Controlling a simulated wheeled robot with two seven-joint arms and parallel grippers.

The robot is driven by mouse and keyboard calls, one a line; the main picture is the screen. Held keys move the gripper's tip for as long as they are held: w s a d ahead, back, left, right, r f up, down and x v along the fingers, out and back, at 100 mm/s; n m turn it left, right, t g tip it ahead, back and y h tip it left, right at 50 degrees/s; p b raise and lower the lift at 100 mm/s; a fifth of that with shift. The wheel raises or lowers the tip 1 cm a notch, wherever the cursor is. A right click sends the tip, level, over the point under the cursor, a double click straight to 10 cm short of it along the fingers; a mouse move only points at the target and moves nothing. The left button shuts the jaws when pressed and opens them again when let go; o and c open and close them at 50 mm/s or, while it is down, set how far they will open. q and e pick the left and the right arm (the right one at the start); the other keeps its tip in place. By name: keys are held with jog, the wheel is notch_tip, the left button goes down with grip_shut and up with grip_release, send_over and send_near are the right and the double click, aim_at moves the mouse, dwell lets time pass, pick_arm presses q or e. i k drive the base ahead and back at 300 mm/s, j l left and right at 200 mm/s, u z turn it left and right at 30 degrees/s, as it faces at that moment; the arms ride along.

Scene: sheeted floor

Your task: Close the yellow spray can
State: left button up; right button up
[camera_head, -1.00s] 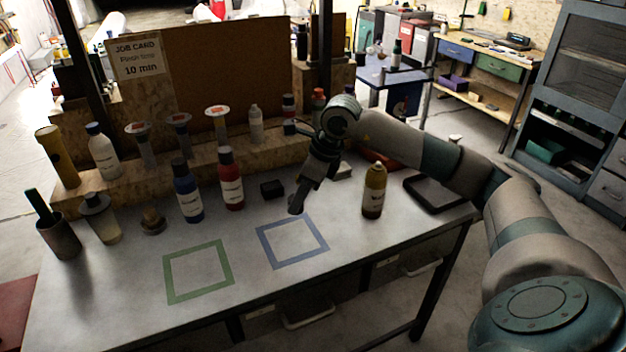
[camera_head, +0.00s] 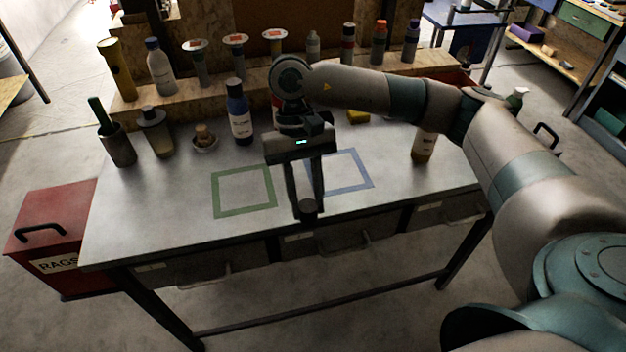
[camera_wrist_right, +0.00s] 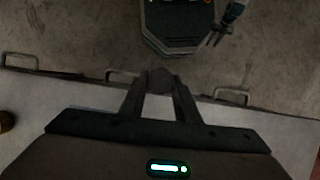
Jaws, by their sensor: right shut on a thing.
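The yellow spray can (camera_head: 423,146) stands upright on the right of the table in the head view. My right arm hides its top. My right gripper (camera_head: 308,208) is shut on a small dark round piece that looks like a cap (camera_head: 307,209), held at the fingertips near the table's front edge, left of the can and apart from it. The cap also shows between the right fingers in the right wrist view (camera_wrist_right: 160,80). My left gripper (camera_wrist_right: 216,40) shows small at the top of the right wrist view, its fingers apart and empty, beside my base.
A green square outline (camera_head: 244,211) and a blue one (camera_head: 366,185) mark the tabletop. A blue bottle (camera_head: 239,118) stands behind the green outline. Several bottles line the wooden step behind. A red rags bin (camera_head: 50,228) stands left of the table. The front left tabletop is clear.

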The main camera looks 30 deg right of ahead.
aim_at(425, 141)
jog(key=z, duration=1.65)
jog(key=k+j, duration=0.1)
jog(key=k, duration=0.45)
